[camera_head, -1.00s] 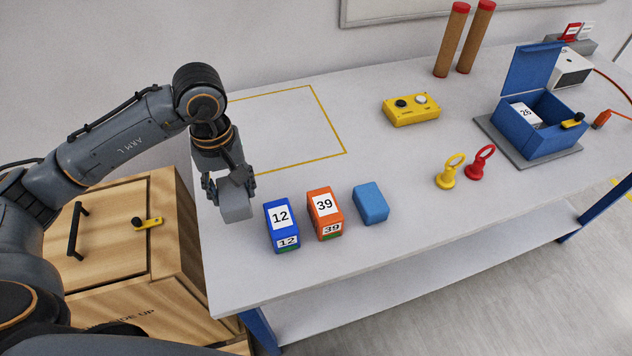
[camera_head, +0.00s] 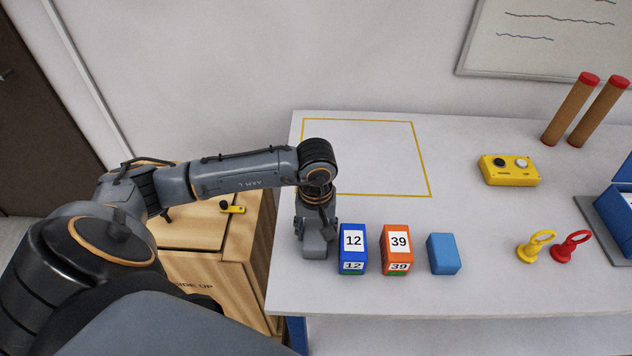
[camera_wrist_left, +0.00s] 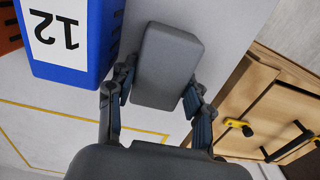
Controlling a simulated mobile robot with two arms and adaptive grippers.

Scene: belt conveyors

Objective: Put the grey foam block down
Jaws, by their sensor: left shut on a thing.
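The grey foam block (camera_head: 315,250) is at the table's left end in the head view, left of a blue box marked 12 (camera_head: 353,247). My left gripper (camera_head: 317,236) points down from above and is shut on the block. In the left wrist view the grey block (camera_wrist_left: 166,66) sits between the two fingers of my left gripper (camera_wrist_left: 158,100), with the blue box (camera_wrist_left: 68,45) close beside it. I cannot tell whether the block's underside touches the table. My right gripper is not in view.
An orange box marked 39 (camera_head: 396,248) and a light blue block (camera_head: 443,254) continue the row to the right. A yellow-outlined area (camera_head: 375,150) behind is empty. A yellow button box (camera_head: 509,170) and yellow (camera_head: 535,246) and red (camera_head: 570,247) ring-topped pieces stand further right. A wooden cabinet (camera_head: 240,262) stands left.

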